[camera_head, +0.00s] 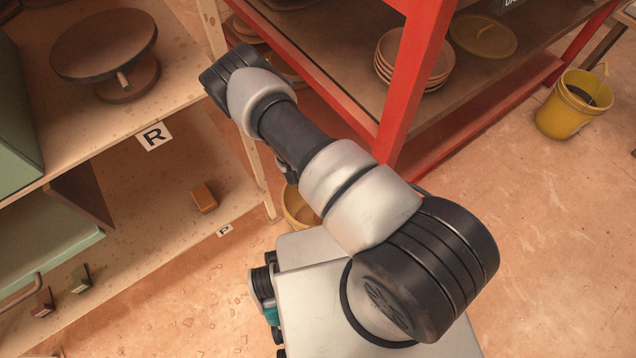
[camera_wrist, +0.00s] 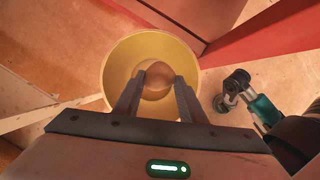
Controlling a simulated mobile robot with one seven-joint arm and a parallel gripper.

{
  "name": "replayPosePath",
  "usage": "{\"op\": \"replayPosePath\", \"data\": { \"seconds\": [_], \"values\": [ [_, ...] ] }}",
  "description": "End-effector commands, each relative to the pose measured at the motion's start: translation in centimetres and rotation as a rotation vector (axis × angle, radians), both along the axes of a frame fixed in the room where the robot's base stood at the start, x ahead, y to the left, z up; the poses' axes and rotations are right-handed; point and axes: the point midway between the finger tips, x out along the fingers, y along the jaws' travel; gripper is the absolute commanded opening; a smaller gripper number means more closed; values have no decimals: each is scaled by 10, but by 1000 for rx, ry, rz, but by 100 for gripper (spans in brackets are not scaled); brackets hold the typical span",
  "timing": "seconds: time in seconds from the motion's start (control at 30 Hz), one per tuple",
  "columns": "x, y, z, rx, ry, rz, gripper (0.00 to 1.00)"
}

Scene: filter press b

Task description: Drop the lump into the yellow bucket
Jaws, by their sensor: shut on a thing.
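In the wrist view my gripper (camera_wrist: 159,80) is shut on a smooth brown lump (camera_wrist: 156,72), which sits between the two dark fingertips. A yellow bucket (camera_wrist: 117,68) lies directly beyond it, and the lump shows inside the outline of its round mouth. I cannot tell how high the lump is above the bucket floor. In the head view this bucket (camera_head: 297,207) stands on the floor between the shelf and my base, partly hidden behind my arm. My fingers and the lump are hidden there. Another yellow bucket (camera_head: 566,108), with dark contents, stands at the far right.
A red-framed rack (camera_head: 408,85) with stacked plates (camera_head: 412,58) stands close behind my arm. A wooden shelf (camera_head: 110,130) at left holds a turntable (camera_head: 105,45) and a small orange-brown block (camera_head: 204,198).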

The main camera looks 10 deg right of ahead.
Motion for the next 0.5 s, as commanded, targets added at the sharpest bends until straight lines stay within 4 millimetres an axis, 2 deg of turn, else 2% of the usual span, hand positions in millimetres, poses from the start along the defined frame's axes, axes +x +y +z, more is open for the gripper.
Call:
{"op": "replayPosePath", "data": {
  "seconds": [0.03, 0.2, 0.5],
  "values": [
    [0, -1, -12, 0, 0, -3, 13],
    [-1, 0, -30, 0, 0, -4, 13],
    [0, 0, -40, 0, 0, -4, 13]
  ]
}}
